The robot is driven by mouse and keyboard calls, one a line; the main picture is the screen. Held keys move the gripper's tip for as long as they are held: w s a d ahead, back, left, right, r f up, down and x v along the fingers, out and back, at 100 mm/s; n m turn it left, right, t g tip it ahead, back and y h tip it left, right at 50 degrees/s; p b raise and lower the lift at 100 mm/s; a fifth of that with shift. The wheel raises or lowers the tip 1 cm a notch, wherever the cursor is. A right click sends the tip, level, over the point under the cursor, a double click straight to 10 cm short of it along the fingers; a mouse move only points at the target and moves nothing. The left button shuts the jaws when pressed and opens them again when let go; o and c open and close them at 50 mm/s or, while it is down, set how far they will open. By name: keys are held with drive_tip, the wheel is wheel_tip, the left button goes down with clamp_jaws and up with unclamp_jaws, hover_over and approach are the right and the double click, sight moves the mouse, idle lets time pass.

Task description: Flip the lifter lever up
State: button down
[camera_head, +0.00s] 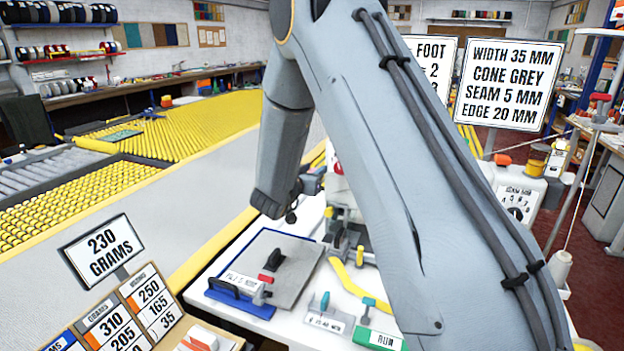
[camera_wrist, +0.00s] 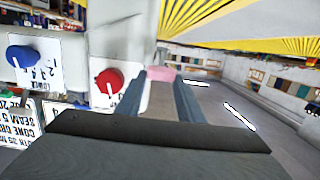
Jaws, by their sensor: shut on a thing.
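The white sewing machine (camera_head: 515,190) is mostly hidden behind my arm in the head view; its dial end shows at the right. In the wrist view its white body (camera_wrist: 80,20) carries a blue knob (camera_wrist: 22,57) and a red knob (camera_wrist: 108,80). My gripper (camera_wrist: 160,78) reaches in beside the red knob. Its two fingers are shut on a small pinkish piece (camera_wrist: 163,72), which seems to be the lifter lever's end. The rest of the lever is hidden, and its angle cannot be told. In the head view the fingertips are not clear.
A grey plate with a black handle (camera_head: 285,262) and a blue-based clamp (camera_head: 240,297) lie on the white table. Small teal-handled tools (camera_head: 366,308) and a yellow strip (camera_head: 345,275) lie near its front. Sign boards (camera_head: 508,85) stand behind. A thread stand (camera_head: 590,150) is at the right.

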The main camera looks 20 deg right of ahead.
drive_tip(key=shift+w+d+r, duration=0.2)
drive_tip(key=shift+r, duration=0.35)
drive_tip(key=shift+w+d+r, duration=0.15)
drive_tip(key=shift+w+r, duration=0.05)
drive_tip(key=shift+r, duration=0.3)
drive_tip(key=c, duration=1.2)
unclamp_jaws()
drive_tip(key=shift+f, duration=0.1)
drive_tip(key=b+v, duration=0.2)
drive_tip(key=v, duration=0.5)
drive_tip(key=shift+s+a, duration=0.25)
drive_tip(key=shift+s, duration=0.05)
